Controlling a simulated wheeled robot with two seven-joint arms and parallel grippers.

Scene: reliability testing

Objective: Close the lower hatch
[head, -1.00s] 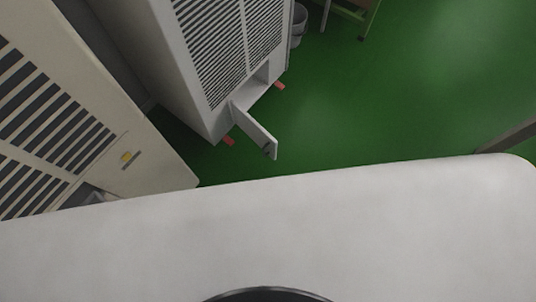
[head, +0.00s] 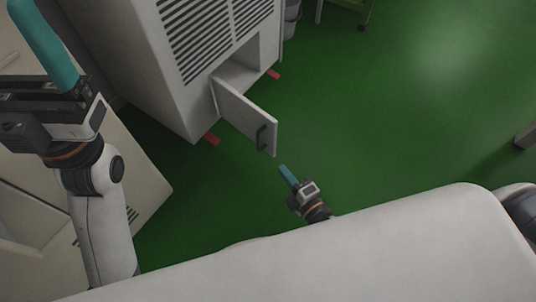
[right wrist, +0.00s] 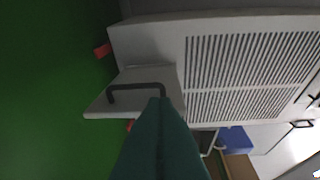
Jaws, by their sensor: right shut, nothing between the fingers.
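The lower hatch (head: 242,112) is a light grey door low on a grey cabinet. It stands open, swung out from the opening (head: 243,68), with a dark handle (head: 262,137) near its free edge. In the right wrist view the hatch (right wrist: 104,98) and its black handle (right wrist: 122,88) lie just beyond my fingertips. My right gripper (head: 287,176) is shut and empty, below and slightly right of the hatch's free edge in the head view, apart from it. My left gripper (head: 45,45) is raised at the upper left, away from the hatch; its finger gap is not clear.
The vented cabinet (head: 165,80) stands on the green floor (head: 400,110) with red feet. A beige cabinet (head: 150,185) is at the left, partly behind my left arm. A grey bin (head: 291,20) and a table leg stand at the back. Floor right of the hatch is clear.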

